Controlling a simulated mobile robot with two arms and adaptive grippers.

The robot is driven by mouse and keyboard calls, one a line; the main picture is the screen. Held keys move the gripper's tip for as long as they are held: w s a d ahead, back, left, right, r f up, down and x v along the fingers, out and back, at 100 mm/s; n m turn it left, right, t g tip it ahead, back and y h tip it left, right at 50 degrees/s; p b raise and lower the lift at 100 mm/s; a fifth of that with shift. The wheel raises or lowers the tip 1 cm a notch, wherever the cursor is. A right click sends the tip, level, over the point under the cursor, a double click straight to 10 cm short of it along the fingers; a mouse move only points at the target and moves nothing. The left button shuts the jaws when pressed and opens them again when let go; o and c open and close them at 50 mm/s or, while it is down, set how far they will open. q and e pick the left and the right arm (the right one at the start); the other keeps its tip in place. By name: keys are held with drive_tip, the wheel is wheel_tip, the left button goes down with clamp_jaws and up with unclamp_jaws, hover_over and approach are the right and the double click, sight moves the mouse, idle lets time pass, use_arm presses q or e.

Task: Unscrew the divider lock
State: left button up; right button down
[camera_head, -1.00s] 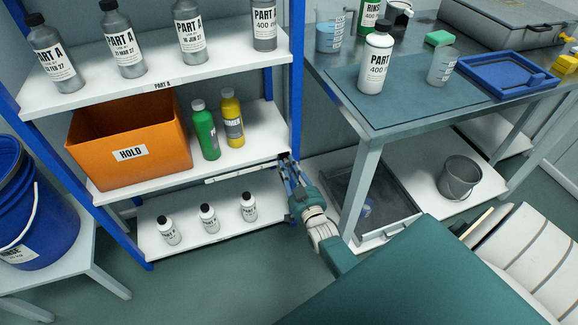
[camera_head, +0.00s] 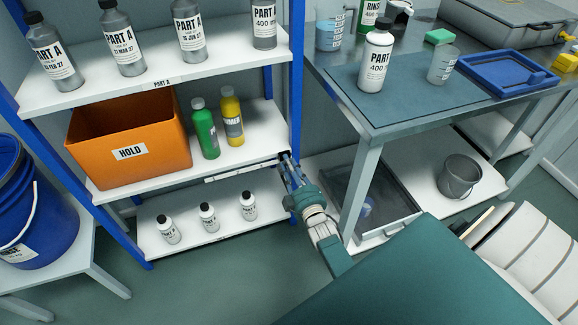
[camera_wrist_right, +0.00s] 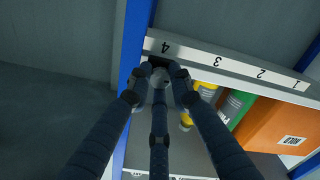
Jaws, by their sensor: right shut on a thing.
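My right gripper (camera_head: 286,162) is at the right end of the middle shelf's front edge, beside the blue post. In the right wrist view, its dark fingers (camera_wrist_right: 160,72) close around a small grey rounded knob (camera_wrist_right: 159,77), which I take to be the divider lock. The knob is at the end of a pale strip (camera_wrist_right: 228,64) numbered 1 to 4, near the 4. The fingers hide most of the knob, and its thread cannot be seen. The divider itself cannot be made out. My left gripper is not in view.
A green bottle (camera_head: 205,133), a yellow bottle (camera_head: 232,118) and an orange HOLD bin (camera_head: 130,152) stand on the middle shelf. Small white bottles (camera_head: 208,216) stand below. A blue post (camera_head: 297,100) and a workbench (camera_head: 385,128) are close to my right arm.

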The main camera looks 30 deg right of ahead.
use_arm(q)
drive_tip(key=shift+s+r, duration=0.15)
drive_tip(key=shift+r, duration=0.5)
use_arm(e)
drive_tip(key=shift+s+d+f+n, duration=0.1)
drive_tip(key=shift+f+n, duration=0.1)
drive_tip(key=shift+n, duration=0.9)
drive_tip(key=c, duration=1.6)
unclamp_jaws()
drive_tip(key=shift+r, duration=0.1)
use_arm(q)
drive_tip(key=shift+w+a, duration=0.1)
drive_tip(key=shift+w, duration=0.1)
use_arm(e)
drive_tip(key=shift+o, duration=0.2)
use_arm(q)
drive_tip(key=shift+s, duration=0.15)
use_arm(e)
drive_tip(key=v, duration=1.2)
